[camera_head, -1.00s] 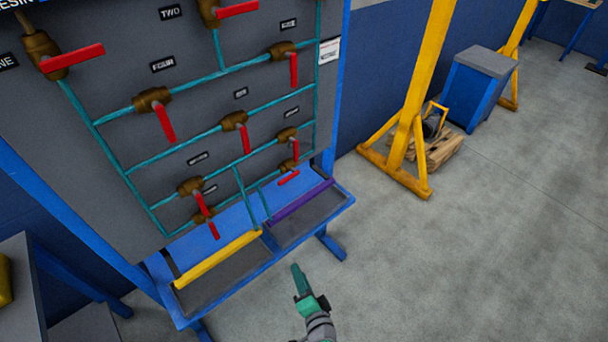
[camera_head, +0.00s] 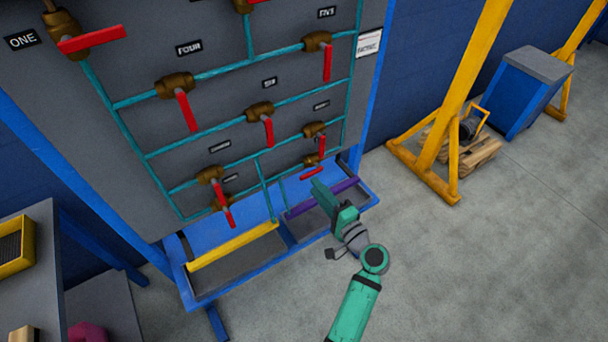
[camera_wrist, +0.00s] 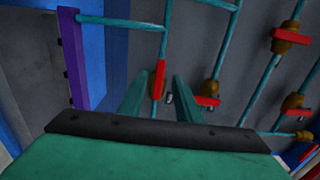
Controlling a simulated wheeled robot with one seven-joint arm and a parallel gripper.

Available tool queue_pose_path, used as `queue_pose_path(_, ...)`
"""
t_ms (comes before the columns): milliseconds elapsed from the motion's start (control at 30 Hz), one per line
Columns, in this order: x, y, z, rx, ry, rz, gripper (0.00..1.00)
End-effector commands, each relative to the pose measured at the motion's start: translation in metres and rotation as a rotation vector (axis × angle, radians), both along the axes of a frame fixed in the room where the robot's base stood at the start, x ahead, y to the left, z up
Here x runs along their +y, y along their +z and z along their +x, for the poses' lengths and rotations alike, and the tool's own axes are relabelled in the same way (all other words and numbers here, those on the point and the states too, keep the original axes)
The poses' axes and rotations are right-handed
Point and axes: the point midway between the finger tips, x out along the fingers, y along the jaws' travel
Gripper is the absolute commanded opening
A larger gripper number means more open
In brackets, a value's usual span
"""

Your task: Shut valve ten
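The valve panel stands at the left in the head view. Its lower-right valve (camera_head: 312,160) has a brown body and a short red handle (camera_head: 311,173) lying roughly level. I cannot read a label for it, so I cannot confirm it is valve ten. My green gripper (camera_head: 319,186) is just in front of and below this handle. In the wrist view my gripper (camera_wrist: 160,92) is open, with a finger on each side of a red handle (camera_wrist: 159,76) on a brown valve body. The handle appears between the fingers but beyond them; I cannot tell whether they touch.
Below the panel are a blue tray frame (camera_head: 290,238), a yellow bar (camera_head: 235,245) and a purple bar (camera_head: 335,192).

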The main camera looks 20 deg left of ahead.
Motion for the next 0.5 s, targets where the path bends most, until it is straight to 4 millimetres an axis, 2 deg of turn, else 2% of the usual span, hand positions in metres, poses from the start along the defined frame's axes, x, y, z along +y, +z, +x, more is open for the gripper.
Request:
queue_pose_path(100,0.019,0.0,0.014,-0.001,0.002,-0.001,0.31)
queue_pose_path(300,0.05,0.0,0.03,-0.001,0.014,-0.001,0.31)
queue_pose_path(500,0.064,0.0,0.038,-0.001,0.016,-0.002,0.31)
